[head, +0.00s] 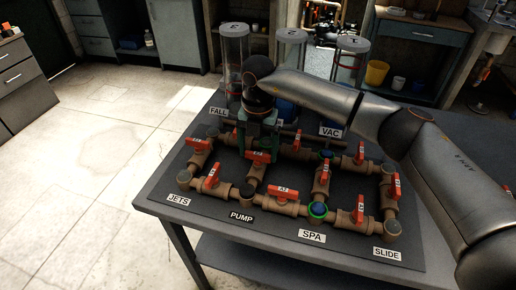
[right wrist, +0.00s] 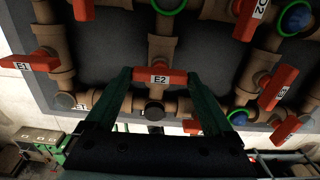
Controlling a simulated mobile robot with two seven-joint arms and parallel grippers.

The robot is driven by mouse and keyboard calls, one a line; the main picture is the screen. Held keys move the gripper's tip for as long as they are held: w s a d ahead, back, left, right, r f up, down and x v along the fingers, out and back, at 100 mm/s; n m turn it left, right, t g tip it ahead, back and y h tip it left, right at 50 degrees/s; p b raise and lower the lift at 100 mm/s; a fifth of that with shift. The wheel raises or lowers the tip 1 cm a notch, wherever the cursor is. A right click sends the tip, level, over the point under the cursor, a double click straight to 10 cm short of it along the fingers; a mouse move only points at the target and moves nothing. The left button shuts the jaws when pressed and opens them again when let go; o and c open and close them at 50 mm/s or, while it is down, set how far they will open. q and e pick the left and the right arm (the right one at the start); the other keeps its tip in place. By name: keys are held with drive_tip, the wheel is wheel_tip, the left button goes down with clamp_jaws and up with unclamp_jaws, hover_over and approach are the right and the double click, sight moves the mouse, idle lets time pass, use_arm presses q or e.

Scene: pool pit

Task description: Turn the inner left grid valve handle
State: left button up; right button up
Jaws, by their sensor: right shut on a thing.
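The valve grid (head: 235,191) is brown pipe with several red handles on a dark board. My right gripper (head: 258,148) reaches down from above onto a red handle in the back left part of the grid. In the right wrist view this handle (right wrist: 174,78) is labelled E2 and lies crosswise between the two green fingers of my right gripper (right wrist: 159,76), one at each end. The gripper is shut on it. In the head view the gripper partly hides the handle. My left gripper is in neither view.
Other red handles stand close by, such as one at the left (head: 200,144) and one at the front (head: 283,190). Clear cylinders (head: 235,60) stand behind the grid. My right arm crosses above the table's right side. Open floor (head: 90,130) lies left of the table (head: 160,195).

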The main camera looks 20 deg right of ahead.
sight(258, 153)
drive_tip(key=shift+r, duration=0.1)
idle(0.5)
drive_tip(key=o, duration=1.1)
wheel_tip(258, 153, up, 12)
drive_tip(key=shift+r+b, duration=0.25)
drive_tip(key=shift+b, duration=0.2)
